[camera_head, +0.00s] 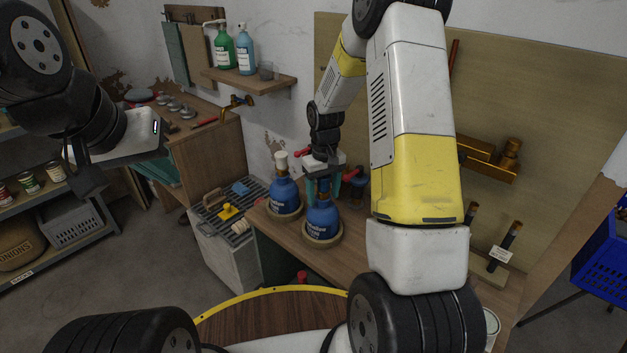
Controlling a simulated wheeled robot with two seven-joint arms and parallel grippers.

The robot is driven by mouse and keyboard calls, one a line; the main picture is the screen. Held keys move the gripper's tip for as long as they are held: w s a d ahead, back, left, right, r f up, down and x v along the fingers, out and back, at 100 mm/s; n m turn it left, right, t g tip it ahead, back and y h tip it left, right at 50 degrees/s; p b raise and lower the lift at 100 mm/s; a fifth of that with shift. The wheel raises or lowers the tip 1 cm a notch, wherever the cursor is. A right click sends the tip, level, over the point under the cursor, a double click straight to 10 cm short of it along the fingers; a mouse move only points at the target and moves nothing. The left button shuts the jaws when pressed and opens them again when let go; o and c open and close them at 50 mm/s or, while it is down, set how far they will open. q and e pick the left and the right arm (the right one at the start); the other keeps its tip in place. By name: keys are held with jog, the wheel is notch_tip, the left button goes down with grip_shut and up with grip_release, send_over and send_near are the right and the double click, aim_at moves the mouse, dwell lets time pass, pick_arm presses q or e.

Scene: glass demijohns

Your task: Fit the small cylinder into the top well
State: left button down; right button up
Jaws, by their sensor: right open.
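Two blue demijohns with white lettering stand in round tan rings on the wooden bench. The left demijohn (285,195) has a pale, small cylinder-shaped stopper (281,161) upright in its neck. The right demijohn (322,222) is nearer. My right gripper (323,190) is open and points down at its neck, with teal-looking fingers on either side. Whether they touch the neck, and whether its top well is empty, is hidden by the gripper. My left gripper (86,182) is at the far left, away from the bench; its fingers are dark and partly hidden, so its opening is unclear.
Behind the right demijohn are red-handled parts (357,181). A grey crate-like unit (226,245) with tools stands left of the bench. A shelf (250,80) holds green and blue pump bottles. Dark-handled rods (509,236) stand at the bench's right, beyond my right arm.

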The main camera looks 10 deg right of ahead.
notch_tip(320, 180, up, 12)
jog(key=shift+f, duration=0.25)
notch_tip(320, 180, up, 6)
jog(key=t, duration=0.1)
send_over(325, 215)
jog(key=s+a+r+m+t+y, duration=0.1)
jog(key=s+r+m+t, duration=0.15)
jog(key=s+r, duration=0.8)
jog(key=s+a+t+y, duration=0.1)
jog(key=s+t, duration=0.1)
jog(key=s, duration=0.8)
jog(key=shift+s+t, duration=0.2)
jog(key=shift+t, duration=0.15)
jog(key=shift+r, duration=0.1)
